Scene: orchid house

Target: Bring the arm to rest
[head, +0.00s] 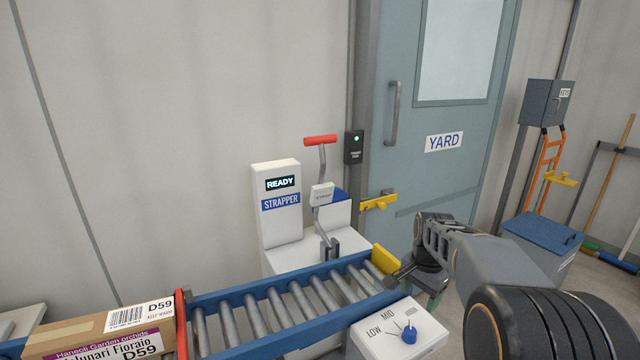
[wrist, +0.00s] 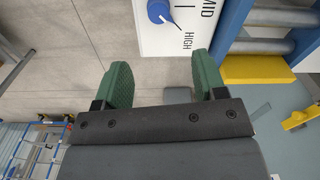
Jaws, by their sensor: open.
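My gripper (head: 434,284) is at the right end of the roller conveyor, beside the control box with the blue knob (head: 409,335). In the wrist view its two green fingers (wrist: 161,75) stand wide apart with nothing between them but floor. The knob also shows in the wrist view (wrist: 158,11), just beyond the fingers and apart from them. My arm reaches in from the lower right of the head view.
The blue-railed conveyor (head: 240,296) has a yellow end stop (head: 386,259). A carton (head: 100,330) labelled D59 lies at left by a red bar. The strapper (head: 277,215) reads READY. A YARD door (head: 410,150) and blue-lidded bin (head: 540,236) stand behind.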

